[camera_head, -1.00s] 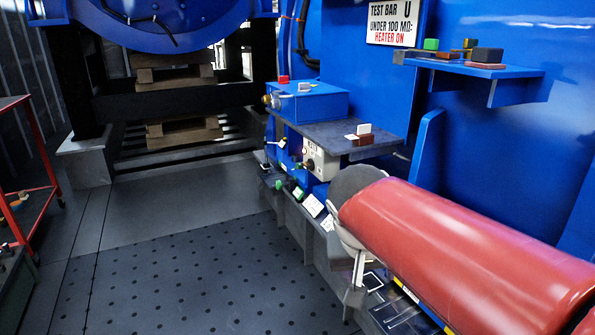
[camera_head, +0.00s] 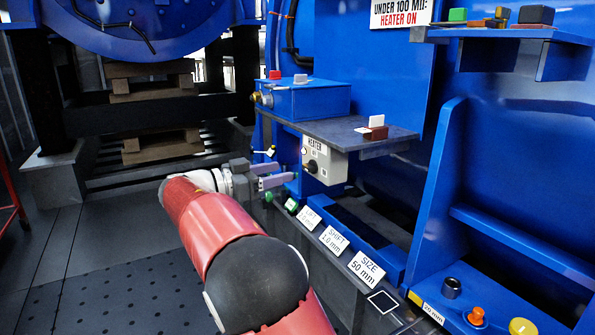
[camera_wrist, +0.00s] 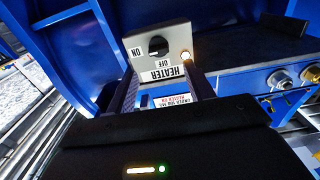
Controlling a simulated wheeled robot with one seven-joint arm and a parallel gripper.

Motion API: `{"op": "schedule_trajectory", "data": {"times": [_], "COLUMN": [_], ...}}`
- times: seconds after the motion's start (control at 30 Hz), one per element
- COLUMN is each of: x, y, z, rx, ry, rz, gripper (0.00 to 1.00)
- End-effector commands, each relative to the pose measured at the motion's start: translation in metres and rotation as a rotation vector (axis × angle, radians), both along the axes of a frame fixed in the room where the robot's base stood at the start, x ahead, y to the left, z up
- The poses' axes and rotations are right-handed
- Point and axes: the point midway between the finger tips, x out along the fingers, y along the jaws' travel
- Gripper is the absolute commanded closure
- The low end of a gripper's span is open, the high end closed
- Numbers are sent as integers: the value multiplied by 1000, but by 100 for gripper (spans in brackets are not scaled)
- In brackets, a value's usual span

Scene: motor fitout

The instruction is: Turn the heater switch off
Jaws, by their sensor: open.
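The heater switch box (camera_head: 333,163) is a pale box labelled HEATER, fixed under a grey shelf in the head view. Its round black knob (camera_head: 311,166) is on the front. In the wrist view the heater box (camera_wrist: 142,66) appears upside down, with ON and OFF marks around the knob (camera_wrist: 157,46). I cannot clearly tell which mark the knob points to. My gripper (camera_head: 283,174) is open and empty, just left of the box and apart from the knob. In the wrist view its fingers (camera_wrist: 161,78) extend toward the box.
The grey shelf (camera_head: 350,136) overhangs the heater box. A blue box (camera_head: 303,98) with a red button stands on the shelf. Labelled cards, including SIZE (camera_head: 367,268), line the ledge below. Open floor (camera_head: 100,240) lies to the left.

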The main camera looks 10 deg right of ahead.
Motion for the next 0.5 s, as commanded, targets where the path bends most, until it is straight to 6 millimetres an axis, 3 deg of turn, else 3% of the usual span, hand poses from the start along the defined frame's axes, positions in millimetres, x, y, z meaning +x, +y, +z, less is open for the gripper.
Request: {"op": "schedule_trajectory", "data": {"times": [0.2, 0.5], "x": [11, 19], "y": [-37, -60], "z": [0, 0], "rx": [2, 3], "ry": [3, 4], "rz": [-3, 1], "gripper": [47, 47]}}
